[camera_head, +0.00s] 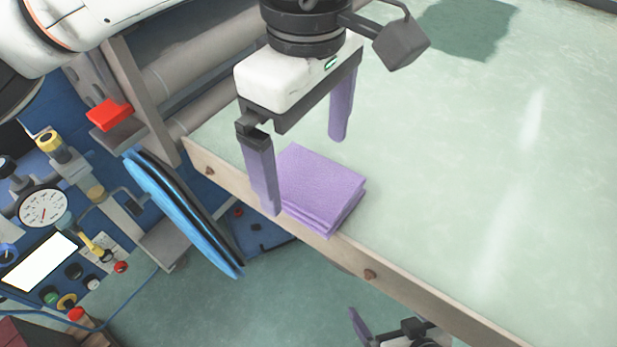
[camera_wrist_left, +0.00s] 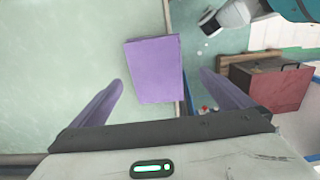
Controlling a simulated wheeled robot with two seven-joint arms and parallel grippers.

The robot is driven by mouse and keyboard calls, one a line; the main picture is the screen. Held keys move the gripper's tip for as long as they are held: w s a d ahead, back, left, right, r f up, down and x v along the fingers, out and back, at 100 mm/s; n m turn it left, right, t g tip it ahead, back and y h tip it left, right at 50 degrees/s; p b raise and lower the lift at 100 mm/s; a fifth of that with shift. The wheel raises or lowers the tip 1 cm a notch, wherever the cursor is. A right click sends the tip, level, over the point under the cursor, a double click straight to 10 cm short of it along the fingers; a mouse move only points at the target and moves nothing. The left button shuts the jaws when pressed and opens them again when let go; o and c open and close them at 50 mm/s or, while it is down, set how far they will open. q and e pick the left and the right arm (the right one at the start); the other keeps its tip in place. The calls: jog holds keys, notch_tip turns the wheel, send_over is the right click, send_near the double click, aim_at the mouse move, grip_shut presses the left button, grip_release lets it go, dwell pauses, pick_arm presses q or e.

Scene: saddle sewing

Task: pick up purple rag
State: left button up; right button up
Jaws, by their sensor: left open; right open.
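The purple rag (camera_head: 318,190) is folded into a thick square stack. It lies on the pale green table (camera_head: 470,190), close to the table's wooden front edge. My left gripper (camera_head: 304,172) is open over the table beside the rag, and one finger overlaps the rag's left side in the head view. In the left wrist view the rag (camera_wrist_left: 155,68) lies just beyond and between the two open fingers of the left gripper (camera_wrist_left: 165,92). I cannot tell whether a finger touches it. Only a part of my right gripper (camera_head: 385,330) shows at the bottom of the head view, below the table edge.
The table's wooden rim (camera_head: 365,272) runs diagonally past the rag. A blue control panel with a gauge (camera_head: 43,207) stands at the left. A dark red box (camera_wrist_left: 268,84) shows in the left wrist view. The table right of the rag is clear.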

aim_at(308, 178)
pick_arm(q)
jog(key=f, duration=0.4)
jog(key=shift+w+f+p, duration=0.3)
jog(key=shift+f+p, duration=0.1)
jog(key=c, duration=1.2)
jog(key=shift+r, duration=0.1)
